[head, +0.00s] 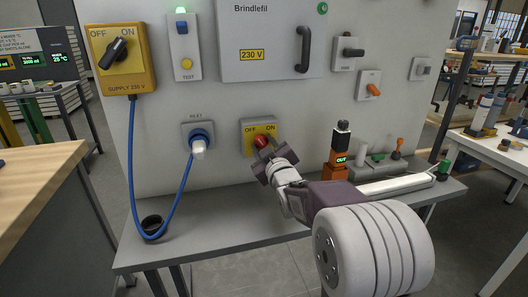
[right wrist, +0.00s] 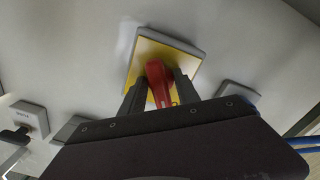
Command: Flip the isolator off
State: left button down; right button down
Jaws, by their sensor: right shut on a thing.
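The isolator is a yellow plate (head: 247,130) marked OFF and ON, low on the grey panel, with a red handle (head: 261,141) at its middle. My right gripper (head: 273,156) is at the plate and shut on the red handle. In the right wrist view, the red handle (right wrist: 157,78) stands between the two dark fingers of the gripper (right wrist: 160,92), in front of the yellow plate (right wrist: 146,50). The gripper hides part of the handle and the plate's lower right in the head view, so I cannot tell its exact setting. My left gripper is not in view.
A yellow supply box (head: 123,60) with a black knob hangs at upper left. A blue cable (head: 133,160) loops from it to the inlet plug (head: 198,146). A stack with a green OUT display (head: 341,160) stands on the grey shelf (head: 215,237) right of the isolator.

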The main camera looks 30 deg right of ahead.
jog(key=shift+f+n+b, duration=0.3)
jog(key=shift+n+b, duration=0.2)
jog(key=shift+n, duration=0.3)
jog(key=shift+r+n, duration=0.1)
jog(key=shift+n, duration=0.3)
jog(key=shift+r, duration=0.15)
jog(key=c, duration=1.3)
grip_release()
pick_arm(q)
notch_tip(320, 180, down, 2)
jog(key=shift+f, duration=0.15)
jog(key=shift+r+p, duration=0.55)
pick_arm(e)
jog(key=v, duration=0.9)
jog(key=shift+s, duration=0.1)
